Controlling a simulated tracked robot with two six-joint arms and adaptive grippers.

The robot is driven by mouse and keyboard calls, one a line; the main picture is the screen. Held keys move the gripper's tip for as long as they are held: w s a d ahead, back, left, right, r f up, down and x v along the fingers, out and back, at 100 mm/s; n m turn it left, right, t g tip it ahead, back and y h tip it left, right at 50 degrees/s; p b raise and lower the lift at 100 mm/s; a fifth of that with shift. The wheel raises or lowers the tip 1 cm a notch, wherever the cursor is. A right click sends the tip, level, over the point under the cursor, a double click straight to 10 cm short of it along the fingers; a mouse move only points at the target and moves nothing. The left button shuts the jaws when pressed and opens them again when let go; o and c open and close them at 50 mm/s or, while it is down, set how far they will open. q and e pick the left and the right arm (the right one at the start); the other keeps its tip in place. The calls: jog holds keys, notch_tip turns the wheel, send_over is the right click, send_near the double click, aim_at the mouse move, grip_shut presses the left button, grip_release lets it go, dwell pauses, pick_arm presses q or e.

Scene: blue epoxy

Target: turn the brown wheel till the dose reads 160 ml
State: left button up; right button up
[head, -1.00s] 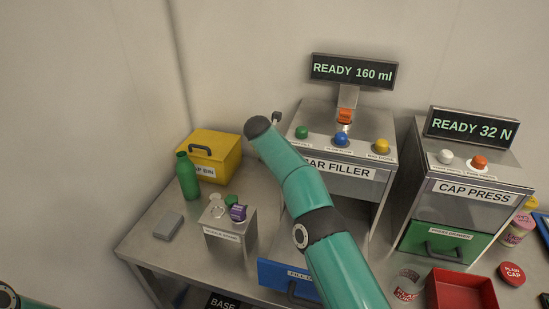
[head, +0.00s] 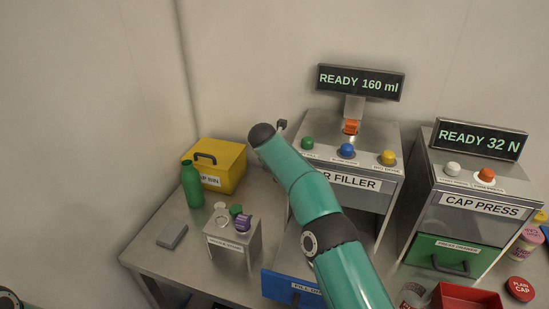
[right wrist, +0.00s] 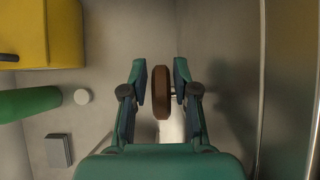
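The jar filler's display (head: 361,82) reads "READY 160 ml" in the head view. The jar filler (head: 370,199) stands behind my right arm. In the right wrist view the brown wheel (right wrist: 162,92) is seen edge-on between the two fingers of my right gripper (right wrist: 161,85). The fingers are apart, with a narrow gap on each side of the wheel, so the gripper looks open around it. In the head view my right arm hides the wheel and gripper. My left gripper is out of view; only a bit of my left arm shows at the lower left corner.
A yellow bin (head: 222,170), green bottle (head: 193,187), grey block (head: 171,235) and small stand (head: 233,246) with small items are left of the filler. The cap press (head: 480,204) and red tray (head: 466,299) are right. Bare tabletop shows at front left.

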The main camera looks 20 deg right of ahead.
jog(key=v, duration=1)
jog(key=shift+s+a+r, duration=0.15)
jog(key=shift+s+r, duration=0.05)
jog(key=shift+r, duration=0.05)
